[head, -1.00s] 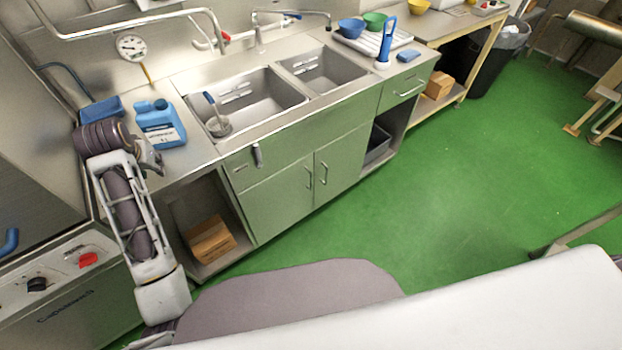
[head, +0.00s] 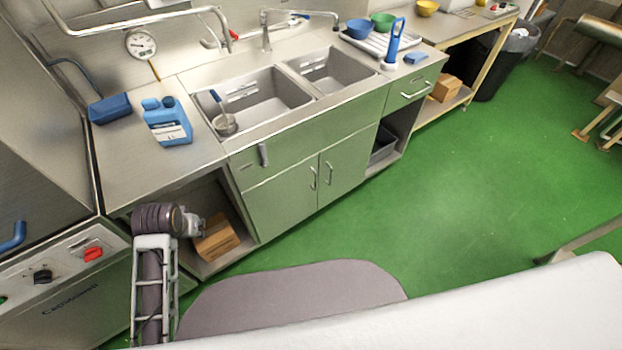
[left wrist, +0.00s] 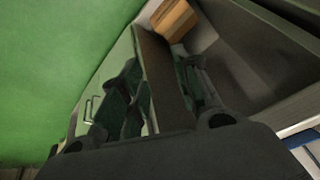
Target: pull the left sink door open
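The left sink door (head: 280,208) is a green cabinet door below the sink, shut flush beside the right door (head: 343,172). Its upright metal handle (head: 313,178) is near its right edge. My left gripper (head: 196,224) is in front of the open shelf bay left of the door, well apart from the handle. In the left wrist view the fingers of my left gripper (left wrist: 162,92) are spread and I see nothing held. A door handle (left wrist: 91,108) shows left of the fingers there; I cannot tell which door it belongs to. My right gripper is out of view.
A cardboard box (head: 217,238) sits in the open bay by my left gripper. A blue jug (head: 168,125) and a blue tub (head: 109,109) stand on the counter above. A steel appliance (head: 60,300) is at the left. Green floor (head: 450,190) before the doors is clear.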

